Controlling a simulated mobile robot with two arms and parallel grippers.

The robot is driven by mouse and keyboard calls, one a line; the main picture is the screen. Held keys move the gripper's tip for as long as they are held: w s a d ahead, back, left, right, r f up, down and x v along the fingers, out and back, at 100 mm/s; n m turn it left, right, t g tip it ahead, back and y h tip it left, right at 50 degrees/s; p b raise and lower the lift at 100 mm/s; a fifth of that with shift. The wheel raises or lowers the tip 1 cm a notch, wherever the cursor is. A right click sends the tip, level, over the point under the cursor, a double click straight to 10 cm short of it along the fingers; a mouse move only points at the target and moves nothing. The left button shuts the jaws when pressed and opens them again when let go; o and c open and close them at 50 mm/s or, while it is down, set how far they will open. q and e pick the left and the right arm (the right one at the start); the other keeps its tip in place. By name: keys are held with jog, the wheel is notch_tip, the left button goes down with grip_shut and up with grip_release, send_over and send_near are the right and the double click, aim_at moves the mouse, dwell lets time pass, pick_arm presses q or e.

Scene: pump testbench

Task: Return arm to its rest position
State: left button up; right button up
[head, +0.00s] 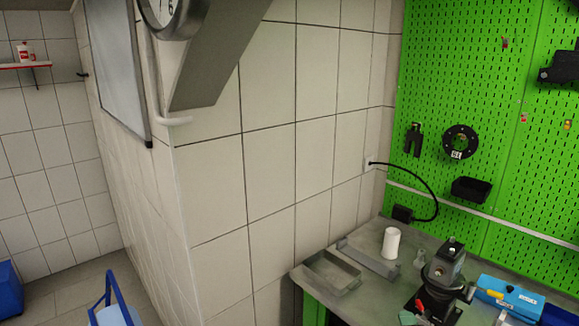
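Neither of my grippers shows in the head view, and no part of my arms can be made out. A grey workbench (385,290) stands at the lower right against the tiled wall. A dark grey device (444,268) stands upright on it, with small red and yellow parts near it.
On the bench are a metal tray (332,272), a white cylinder (391,242) and a blue object (510,297). A green pegboard (470,100) with hung parts rises behind. A wall corner juts out at centre left. A blue frame (108,288) stands at lower left.

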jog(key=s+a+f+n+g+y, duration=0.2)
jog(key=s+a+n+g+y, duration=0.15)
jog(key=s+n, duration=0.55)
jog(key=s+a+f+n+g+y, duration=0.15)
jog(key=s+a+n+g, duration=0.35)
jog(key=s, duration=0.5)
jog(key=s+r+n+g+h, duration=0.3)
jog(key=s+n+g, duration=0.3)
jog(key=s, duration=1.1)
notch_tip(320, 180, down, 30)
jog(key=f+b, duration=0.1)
jog(key=b, duration=0.5)
pick_arm(q)
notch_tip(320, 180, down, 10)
jog(key=b, duration=0.4)
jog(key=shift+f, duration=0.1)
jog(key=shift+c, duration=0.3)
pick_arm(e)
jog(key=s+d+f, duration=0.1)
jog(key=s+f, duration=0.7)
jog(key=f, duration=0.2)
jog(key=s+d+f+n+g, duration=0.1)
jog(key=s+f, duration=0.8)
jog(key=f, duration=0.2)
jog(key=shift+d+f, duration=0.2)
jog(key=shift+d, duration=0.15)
